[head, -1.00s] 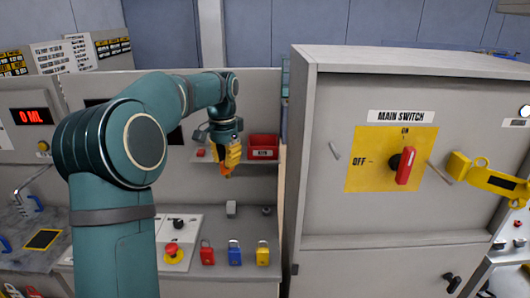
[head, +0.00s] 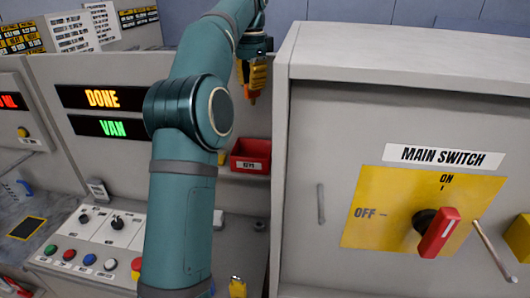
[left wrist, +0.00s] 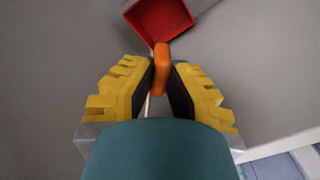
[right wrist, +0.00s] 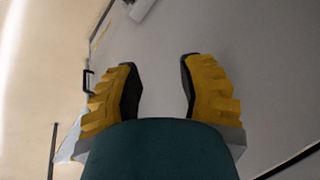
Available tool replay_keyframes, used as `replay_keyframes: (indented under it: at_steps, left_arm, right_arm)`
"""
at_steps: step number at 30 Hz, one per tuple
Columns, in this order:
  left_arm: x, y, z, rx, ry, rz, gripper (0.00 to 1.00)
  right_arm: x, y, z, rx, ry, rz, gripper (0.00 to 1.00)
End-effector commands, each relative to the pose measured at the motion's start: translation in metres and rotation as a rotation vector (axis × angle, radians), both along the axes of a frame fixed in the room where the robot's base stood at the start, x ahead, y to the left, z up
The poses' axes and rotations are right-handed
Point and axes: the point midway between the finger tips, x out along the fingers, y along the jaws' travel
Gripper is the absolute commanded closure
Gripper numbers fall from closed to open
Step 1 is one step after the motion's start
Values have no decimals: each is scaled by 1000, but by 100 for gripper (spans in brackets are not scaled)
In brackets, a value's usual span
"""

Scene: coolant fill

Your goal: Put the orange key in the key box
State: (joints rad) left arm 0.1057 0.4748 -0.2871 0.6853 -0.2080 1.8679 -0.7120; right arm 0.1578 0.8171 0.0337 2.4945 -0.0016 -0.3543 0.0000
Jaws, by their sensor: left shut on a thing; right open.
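The orange key (left wrist: 161,68) is between the fingertips of my left gripper (left wrist: 160,80), which is shut on it. In the head view my left gripper (head: 253,92) is above the red key box (head: 250,165), partly hidden at the top by my arm. The key box (left wrist: 160,17) also shows in the left wrist view, just beyond the key. The key appears above or short of the box; I cannot tell the exact gap. My right gripper (right wrist: 160,90) is open and empty, facing a plain grey surface. It is out of the head view.
A grey cabinet with a red main switch (head: 438,233) stands right of the key box; its edge is close to my left gripper. A button panel (head: 85,255) is at lower left. A yellow padlock (head: 237,288) sits below the box.

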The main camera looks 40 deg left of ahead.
Motion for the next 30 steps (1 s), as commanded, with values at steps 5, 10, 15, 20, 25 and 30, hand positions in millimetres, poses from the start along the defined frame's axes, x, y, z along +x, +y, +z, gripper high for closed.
replay_keyframes:
  at_steps: [5, 10, 15, 20, 25, 30]
  left_arm:
    - [-1, 1, -13, 0, 1, 0, 100]
    - [-1, 0, -42, -1, 3, 0, 100]
    - [-1, 0, -79, -1, 3, 0, 100]
    - [-1, 0, -115, -1, 1, 0, 100]
    - [-1, 0, -136, 1, 0, 1, 100]
    - [-2, 0, -150, -1, 1, 1, 100]
  right_arm:
    - [-1, 0, 0, 0, 1, 0, 61]
    - [-1, 0, 0, 0, 1, 0, 61]
    - [0, 0, 0, 0, 0, 0, 61]
    - [0, 0, -1, 0, 0, 0, 61]
    - [0, 0, -1, 0, 0, 0, 61]
    - [0, 0, -1, 0, 0, 0, 61]
